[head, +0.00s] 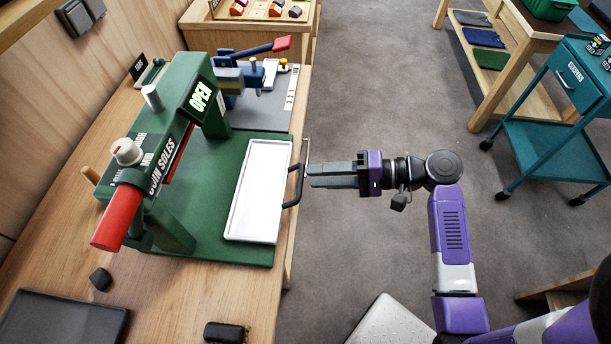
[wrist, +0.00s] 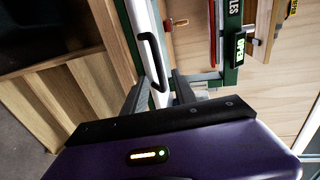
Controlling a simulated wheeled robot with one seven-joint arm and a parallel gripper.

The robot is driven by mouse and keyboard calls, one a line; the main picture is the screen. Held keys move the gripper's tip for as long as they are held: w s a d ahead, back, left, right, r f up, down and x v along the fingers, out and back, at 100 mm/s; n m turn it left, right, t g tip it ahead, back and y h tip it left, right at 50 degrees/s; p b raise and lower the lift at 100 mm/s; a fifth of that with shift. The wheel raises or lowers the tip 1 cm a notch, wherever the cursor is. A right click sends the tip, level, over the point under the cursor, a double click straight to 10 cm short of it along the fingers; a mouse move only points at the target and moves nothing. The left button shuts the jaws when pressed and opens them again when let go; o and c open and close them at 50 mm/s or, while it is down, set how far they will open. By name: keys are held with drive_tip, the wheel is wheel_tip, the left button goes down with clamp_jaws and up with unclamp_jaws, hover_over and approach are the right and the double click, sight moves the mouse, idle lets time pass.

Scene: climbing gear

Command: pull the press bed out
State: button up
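The green press stands on the wooden bench, with a red lever (head: 118,218), "JOIN SOLES" lettering and a lit "OPEN" display (head: 200,97). Its press bed (head: 259,190) is a white rimmed tray, flat and empty on the green base, with a black bar handle (head: 296,188) on its right edge. My gripper (head: 312,175) points left at this handle from beyond the bench edge. In the wrist view its two fingers (wrist: 158,92) are apart, and the handle (wrist: 150,60) shows between them, with its near end by the fingertips. I cannot tell contact.
A second, blue device with a red lever (head: 282,44) stands behind the press. A black block (head: 101,279), a dark tray (head: 60,320) and a black object (head: 226,332) lie on the near bench. Grey floor right of the bench is open, up to a teal cart (head: 560,140).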

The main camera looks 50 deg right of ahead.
drive_tip(key=shift+v, duration=1.55)
drive_tip(key=d+f+m+h, duration=0.1)
drive_tip(key=d+f+h, duration=0.3)
drive_tip(key=d+h, duration=0.7)
drive_tip(key=s+a+r+n, duration=0.3)
drive_tip(key=s+a+n, duration=0.1)
drive_tip(key=a, duration=0.4)
drive_tip(key=s+a+r+n+t+y, duration=0.1)
drive_tip(key=s+a+r+n, duration=0.1)
drive_tip(key=s+a+n, duration=0.2)
drive_tip(key=s+a+r+n+t, duration=0.1)
drive_tip(key=s+a+r+n, duration=0.2)
drive_tip(key=s+a, duration=0.6)
drive_tip(key=a, duration=0.4)
drive_tip(key=shift+s+r+n+y, duration=0.25)
drive_tip(key=shift+r+n+y, duration=0.05)
drive_tip(key=shift+n+y, duration=0.1)
